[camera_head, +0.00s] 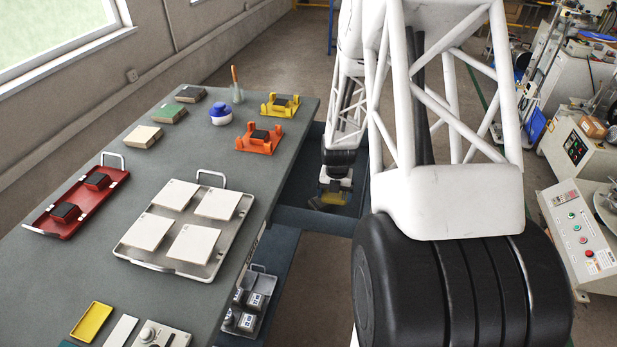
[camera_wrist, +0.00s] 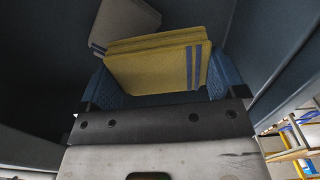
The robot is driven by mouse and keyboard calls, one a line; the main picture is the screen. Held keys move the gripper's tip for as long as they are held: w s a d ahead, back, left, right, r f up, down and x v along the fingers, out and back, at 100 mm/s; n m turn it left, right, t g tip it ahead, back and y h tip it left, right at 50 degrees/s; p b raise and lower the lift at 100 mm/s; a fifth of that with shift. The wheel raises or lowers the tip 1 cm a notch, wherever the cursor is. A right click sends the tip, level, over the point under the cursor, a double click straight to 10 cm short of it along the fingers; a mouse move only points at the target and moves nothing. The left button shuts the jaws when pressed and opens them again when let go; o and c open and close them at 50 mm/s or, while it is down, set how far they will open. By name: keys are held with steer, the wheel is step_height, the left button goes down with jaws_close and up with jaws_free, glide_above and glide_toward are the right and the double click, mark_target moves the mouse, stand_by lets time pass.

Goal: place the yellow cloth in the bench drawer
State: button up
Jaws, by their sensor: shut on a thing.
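The yellow cloth (camera_wrist: 155,68), folded and with blue stripes near one end, is between the blue-padded fingers of my gripper (camera_wrist: 162,82) in the wrist view. My gripper is shut on it. In the head view my gripper (camera_head: 334,192) is low beside the bench's right side, at the open bench drawer (camera_head: 298,190). In the wrist view dark drawer walls (camera_wrist: 265,45) surround the cloth. Whether the cloth touches the drawer floor I cannot tell. My arm hides part of the drawer in the head view.
A grey folded cloth (camera_wrist: 122,22) lies beyond the yellow one. The bench top (camera_head: 215,155) carries a tray of white tiles (camera_head: 222,258), a red tray (camera_head: 105,195), and orange (camera_head: 251,145) and yellow (camera_head: 272,112) holders.

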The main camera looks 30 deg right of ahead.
mark_target(318, 169)
steer(key=shift+s+f, duration=0.1)
steer(key=shift+f, duration=0.05)
steer(key=shift+d, duration=0.1)
steer(key=w+d, duration=0.2)
steer(key=w, duration=0.2)
steer(key=w+d+f, duration=0.1)
steer(key=w+d, duration=0.2)
steer(key=w, duration=0.2)
steer(key=w+d, duration=0.2)
steer(key=w, duration=0.3)
steer(key=shift+w+d+f, duration=0.1)
steer(key=shift+d+f, duration=0.05)
steer(key=shift+f, duration=0.05)
steer(key=shift+f, duration=0.15)
steer(key=shift+f, duration=1.6)
steer(key=shift+f, duration=0.15)
steer(key=o, duration=0.6)
